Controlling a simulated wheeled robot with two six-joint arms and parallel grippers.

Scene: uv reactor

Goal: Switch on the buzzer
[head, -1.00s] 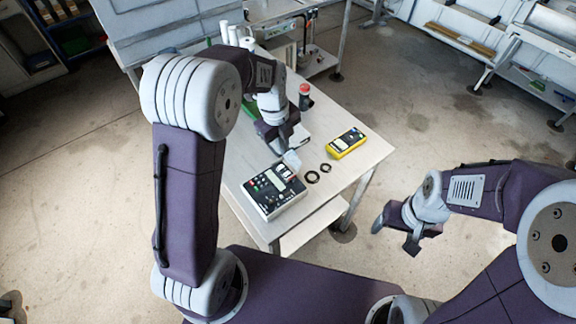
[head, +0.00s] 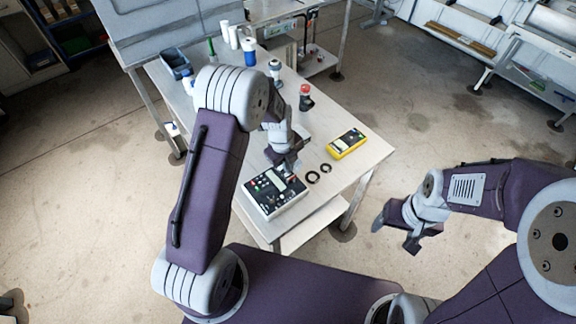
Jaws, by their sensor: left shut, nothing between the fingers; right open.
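A black-topped control box with white sides (head: 270,201) sits near the table's front edge, with small coloured buttons and switches on its top. I cannot tell which of its controls belongs to the buzzer. My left gripper (head: 288,168) is shut and empty, pointing down at the back edge of the box. It hides part of that edge, and I cannot tell if it touches the panel. My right gripper (head: 394,236) is open and empty, off the table's right side above the floor.
A yellow meter (head: 346,144) and two black rings (head: 319,173) lie right of the box. A red-topped dark object (head: 305,98) stands farther back. A blue-grey bin (head: 176,64) and several bottles are at the far left. The table's front right corner is clear.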

